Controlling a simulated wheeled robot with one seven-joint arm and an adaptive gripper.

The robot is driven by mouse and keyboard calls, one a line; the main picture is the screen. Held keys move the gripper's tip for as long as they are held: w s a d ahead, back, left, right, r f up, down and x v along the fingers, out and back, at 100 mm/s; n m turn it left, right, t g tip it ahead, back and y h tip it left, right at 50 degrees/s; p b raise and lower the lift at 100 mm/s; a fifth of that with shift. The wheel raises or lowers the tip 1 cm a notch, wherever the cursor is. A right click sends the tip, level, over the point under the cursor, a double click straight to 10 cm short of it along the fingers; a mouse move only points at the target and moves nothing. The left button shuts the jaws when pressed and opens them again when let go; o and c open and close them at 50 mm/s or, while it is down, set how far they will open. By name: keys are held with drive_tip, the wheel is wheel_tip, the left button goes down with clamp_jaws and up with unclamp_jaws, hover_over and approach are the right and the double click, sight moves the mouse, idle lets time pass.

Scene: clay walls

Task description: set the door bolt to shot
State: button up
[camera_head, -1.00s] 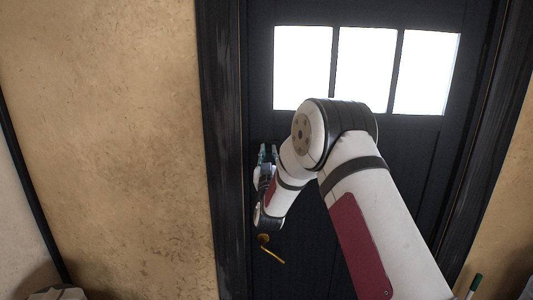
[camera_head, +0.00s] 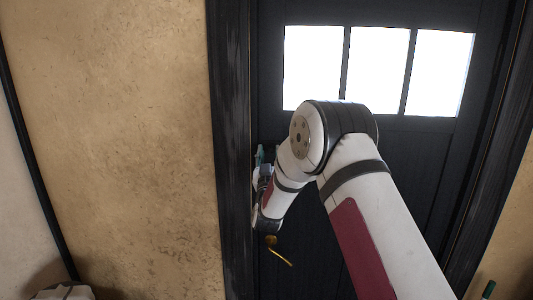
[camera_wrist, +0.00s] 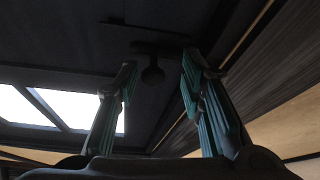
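The black door (camera_head: 400,150) has a dark bolt with a round knob (camera_wrist: 152,75) on a dark bar (camera_wrist: 150,30), seen in the wrist view. My gripper (camera_wrist: 158,64) is open, with one teal finger on each side of the knob in the picture. I cannot tell whether the knob is within the fingers' reach or just beyond the tips, and no contact shows. In the head view my gripper (camera_head: 265,154) is at the door's left edge, above the handle. The bolt is hidden or too dark there, and its position cannot be told.
A brass door handle (camera_head: 279,250) sits below my gripper. The dark door frame (camera_head: 230,150) stands close to its left, with a clay wall (camera_head: 110,140) beyond. Bright window panes (camera_head: 375,70) fill the upper door. A pale object (camera_head: 63,292) is at lower left.

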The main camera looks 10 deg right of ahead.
drive_tip(key=v, duration=1.2)
drive_tip(key=shift+w+a+r, duration=0.1)
drive_tip(key=shift+r, duration=0.1)
wheel_tip(320, 180, up, 6)
drive_tip(key=g+y, duration=0.3)
drive_tip(key=s+r+n+g+y+b, duration=0.1)
drive_tip(key=s+r+g+y+b, duration=0.1)
drive_tip(key=s+g+y, duration=0.3)
drive_tip(key=s+d+f+g+h, duration=0.1)
drive_tip(key=s+g, duration=0.1)
drive_tip(key=s, duration=0.9)
drive_tip(key=s+d+f+g+h, duration=0.1)
drive_tip(key=s+d+g, duration=0.1)
drive_tip(key=s, duration=0.8)
drive_tip(key=s+d+f+g+h+b, duration=0.1)
drive_tip(key=s+g, duration=0.3)
drive_tip(key=s, duration=0.7)
drive_tip(key=shift+s+d+f+m, duration=0.3)
drive_tip(key=shift+d+f+m, duration=0.1)
drive_tip(key=shift+d+f, duration=0.25)
